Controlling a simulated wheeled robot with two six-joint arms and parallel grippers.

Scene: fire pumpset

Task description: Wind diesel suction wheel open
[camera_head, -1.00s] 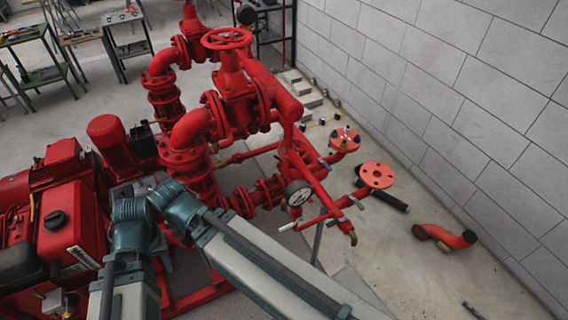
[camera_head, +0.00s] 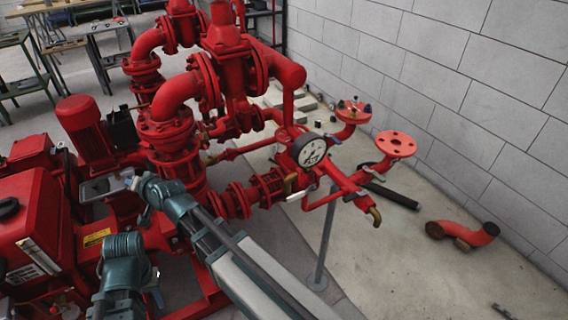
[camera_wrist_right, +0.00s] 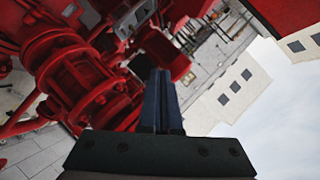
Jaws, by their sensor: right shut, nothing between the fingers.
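The red gate valve (camera_head: 228,62) stands upright among the red pipes in the head view; its top runs out of the picture, so no handwheel shows on it. I cannot pick out the diesel suction wheel in either view now. My right gripper (camera_wrist_right: 160,84) points away in the wrist view, its dark fingers together and empty, with red flanged piping left of and beyond it. In the head view the right arm's teal wrist (camera_head: 168,195) lies beside the lower piping; its fingers are hard to make out. My left gripper (camera_head: 157,287) is low at left, its fingers unclear.
A red engine (camera_head: 35,225) and red motor (camera_head: 88,130) stand at left. A pressure gauge (camera_head: 310,151) and thin red pipes stick out right of the valve. A loose red elbow (camera_head: 465,235) lies on clear floor by the block wall.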

